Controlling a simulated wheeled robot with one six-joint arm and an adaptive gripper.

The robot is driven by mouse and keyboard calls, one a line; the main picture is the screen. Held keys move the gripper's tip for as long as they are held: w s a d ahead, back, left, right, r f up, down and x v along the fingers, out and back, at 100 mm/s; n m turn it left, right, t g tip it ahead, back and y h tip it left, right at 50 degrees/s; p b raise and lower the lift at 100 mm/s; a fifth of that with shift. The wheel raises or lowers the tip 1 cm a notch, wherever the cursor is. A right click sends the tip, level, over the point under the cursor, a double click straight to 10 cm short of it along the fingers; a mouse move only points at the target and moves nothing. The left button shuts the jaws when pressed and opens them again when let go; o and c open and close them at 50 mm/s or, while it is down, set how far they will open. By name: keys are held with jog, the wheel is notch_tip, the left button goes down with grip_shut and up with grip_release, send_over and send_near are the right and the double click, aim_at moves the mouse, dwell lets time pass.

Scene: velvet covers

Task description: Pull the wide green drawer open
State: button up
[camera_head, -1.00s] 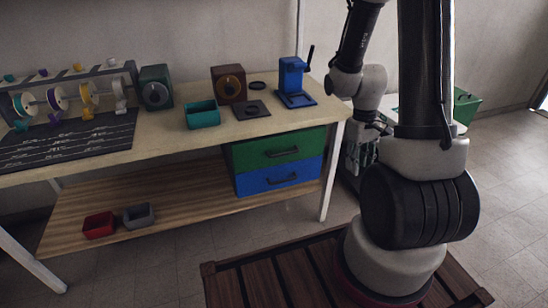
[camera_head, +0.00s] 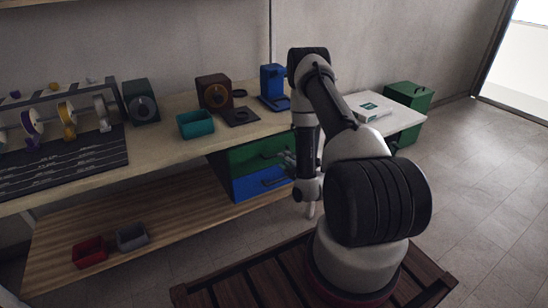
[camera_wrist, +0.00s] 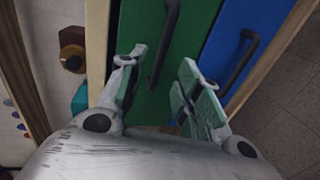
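The wide green drawer (camera_head: 255,154) is under the right part of the bench top, above a blue drawer, and looks shut, its front about level with the blue one. Its right part is hidden behind my arm in the head view. In the wrist view the green front (camera_wrist: 178,85) fills the middle, with its dark bar handle (camera_wrist: 163,45). My gripper (camera_head: 286,158) is in front of the drawers. In the wrist view my gripper (camera_wrist: 162,60) is open, its fingers on either side of the handle's line. I cannot tell whether either finger touches it.
The blue drawer (camera_head: 255,183) with its own dark handle is just below. A teal bin (camera_head: 196,124), a brown box (camera_head: 213,92) and a blue stand (camera_head: 272,85) are on the bench top (camera_head: 165,150). A green cabinet (camera_head: 409,100) stands farther right. Floor at right is clear.

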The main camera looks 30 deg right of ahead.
jog(key=x, duration=0.7)
jog(key=shift+w+f, duration=0.15)
jog(key=shift+w, duration=0.25)
grip_shut()
